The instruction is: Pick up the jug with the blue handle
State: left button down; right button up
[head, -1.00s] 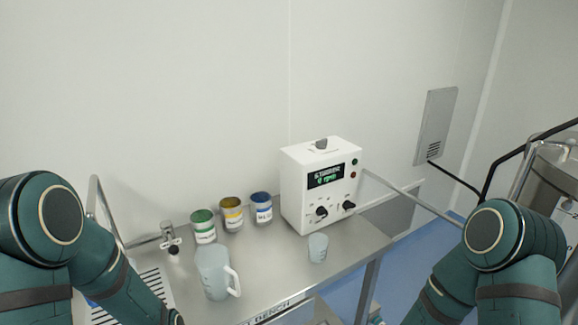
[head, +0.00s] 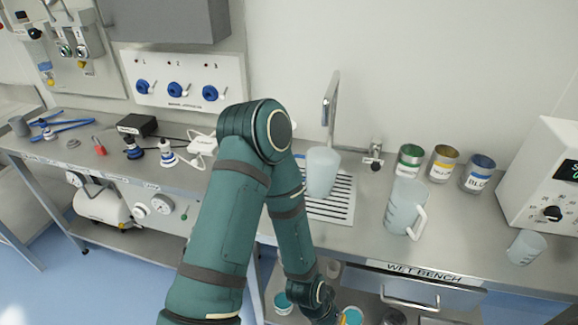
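A translucent jug (head: 405,208) with a white-looking handle stands on the wet bench, right of the sink tap. A second translucent jug (head: 322,170) stands on the slotted drain grate below the tall spout; my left arm is close in front of it in the picture, and no handle shows on it. I see no blue handle on either jug. My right arm and gripper are out of view.
Green, yellow and blue labelled cans (head: 442,163) stand behind the first jug. A small beaker (head: 525,247) and a white instrument (head: 548,180) are at the right. A tall spout (head: 331,105) rises behind the grate. Another bench with tools (head: 98,150) is at the left.

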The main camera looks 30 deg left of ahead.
aim_at(323, 164)
jog(key=u, duration=0.85)
